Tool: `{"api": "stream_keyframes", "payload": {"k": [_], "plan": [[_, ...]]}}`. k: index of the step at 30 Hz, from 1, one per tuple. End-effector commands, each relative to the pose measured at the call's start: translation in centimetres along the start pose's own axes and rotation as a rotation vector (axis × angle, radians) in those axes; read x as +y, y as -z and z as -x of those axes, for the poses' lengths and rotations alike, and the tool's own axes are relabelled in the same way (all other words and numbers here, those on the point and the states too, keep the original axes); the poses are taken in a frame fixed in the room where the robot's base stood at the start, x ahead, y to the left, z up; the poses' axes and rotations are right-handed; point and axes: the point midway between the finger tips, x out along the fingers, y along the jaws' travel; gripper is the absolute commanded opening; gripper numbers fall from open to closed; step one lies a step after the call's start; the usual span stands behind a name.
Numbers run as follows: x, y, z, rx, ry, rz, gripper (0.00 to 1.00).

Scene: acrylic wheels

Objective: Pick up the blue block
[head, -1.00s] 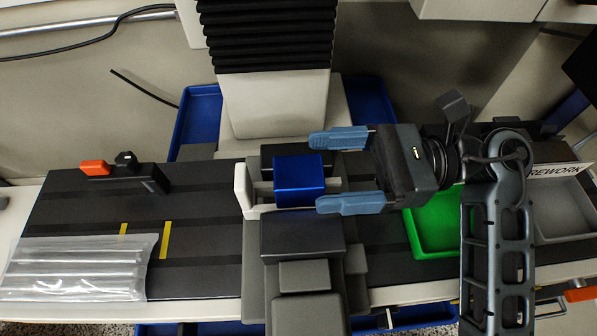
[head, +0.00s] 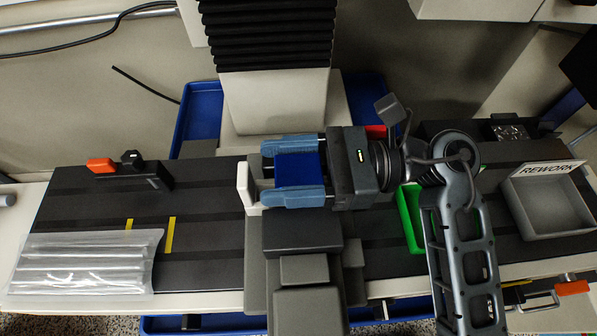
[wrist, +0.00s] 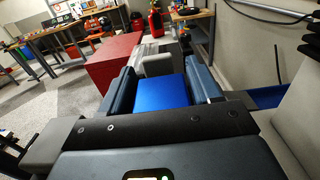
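The blue block (head: 298,170) is at the machine's fixture in the middle of the dark bench, between the two light-blue fingers of my gripper (head: 293,171). In the head view one finger lies along its far side and one along its near side. In the wrist view the blue block (wrist: 160,94) fills the space between the fingers of my gripper (wrist: 162,82), with no clear gap at either side. My gripper looks shut on it. The block's underside is hidden, so I cannot tell whether it rests on the fixture.
A white upright plate (head: 247,187) stands just left of the fingertips. Grey stepped blocks (head: 302,232) are in front. A green tray (head: 410,218) and a grey REWORK tray (head: 548,205) are at right. A clear ribbed pack (head: 80,264) lies at left.

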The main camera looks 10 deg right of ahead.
Motion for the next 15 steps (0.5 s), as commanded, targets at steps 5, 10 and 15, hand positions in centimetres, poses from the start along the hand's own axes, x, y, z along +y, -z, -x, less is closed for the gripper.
{"api": "stream_keyframes", "payload": {"k": [5,10,15], "plan": [[0.00,-0.01,0.02,0.000,0.000,0.000,0.45],[0.00,-0.02,0.02,0.000,0.000,0.000,0.28],[-0.01,-0.02,0.02,0.000,0.000,0.000,0.12]]}}
